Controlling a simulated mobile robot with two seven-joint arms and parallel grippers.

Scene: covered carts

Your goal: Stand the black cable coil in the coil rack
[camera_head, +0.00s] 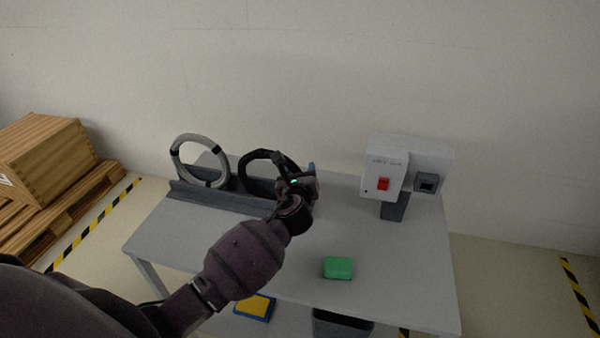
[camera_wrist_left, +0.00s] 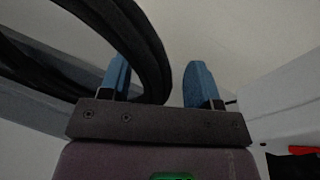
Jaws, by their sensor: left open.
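The black cable coil (camera_head: 243,167) stands upright in the right part of the grey-blue coil rack (camera_head: 205,198), at the back of the table. My left gripper (camera_head: 297,182) is at the coil's right side, and my wrist hides the coil's lower right part. In the left wrist view the coil (camera_wrist_left: 152,55) curves past the left blue finger, and part of its rim shows between the two fingers. The left gripper (camera_wrist_left: 158,85) is open, with a gap between the coil and the right finger. My right gripper is in neither view.
A grey coil (camera_head: 176,164) stands in the rack's left part. A grey switch box (camera_head: 385,163) with a red switch stands at the back right. A green block (camera_head: 338,268) lies near the table's front edge. The table (camera_head: 400,262) is clear around it.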

